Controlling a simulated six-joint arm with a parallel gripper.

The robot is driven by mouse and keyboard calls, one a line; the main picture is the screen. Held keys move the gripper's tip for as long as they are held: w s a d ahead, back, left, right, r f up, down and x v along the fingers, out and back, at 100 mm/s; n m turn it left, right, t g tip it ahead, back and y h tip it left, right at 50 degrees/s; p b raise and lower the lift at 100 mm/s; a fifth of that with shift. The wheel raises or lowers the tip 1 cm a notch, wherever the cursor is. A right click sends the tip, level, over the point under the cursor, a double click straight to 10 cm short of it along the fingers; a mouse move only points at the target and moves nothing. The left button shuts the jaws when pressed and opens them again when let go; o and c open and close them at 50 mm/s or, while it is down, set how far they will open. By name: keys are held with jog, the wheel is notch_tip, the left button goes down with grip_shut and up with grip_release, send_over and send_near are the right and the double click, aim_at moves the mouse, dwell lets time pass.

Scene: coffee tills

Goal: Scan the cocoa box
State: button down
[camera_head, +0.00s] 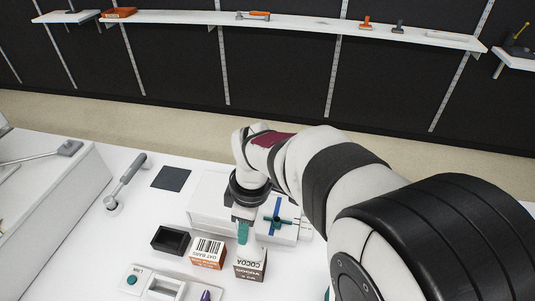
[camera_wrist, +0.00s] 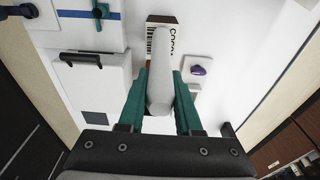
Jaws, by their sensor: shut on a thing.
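The cocoa box (camera_head: 249,272) stands on the white counter in the head view, dark with white lettering on its near face. In the wrist view the cocoa box (camera_wrist: 161,20) lies beyond my fingertips, and part of its barcode and lettering shows. My gripper (camera_head: 243,229) is over the counter, just behind the box. In the wrist view my gripper's teal fingers (camera_wrist: 160,85) are shut on a white rounded, handle-like thing (camera_wrist: 162,70). It points toward the cocoa box and covers part of it. I cannot tell whether it touches the box.
An orange-and-white oat bar box (camera_head: 208,252) with a barcode and a black open tray (camera_head: 170,240) stand left of the cocoa box. A panel with a teal button (camera_head: 132,280) is in front. My arm covers the right side.

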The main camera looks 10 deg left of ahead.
jog(key=shift+f, duration=0.3)
dwell(0.9)
jog(key=shift+r, duration=0.1)
jog(key=shift+r, duration=3.45)
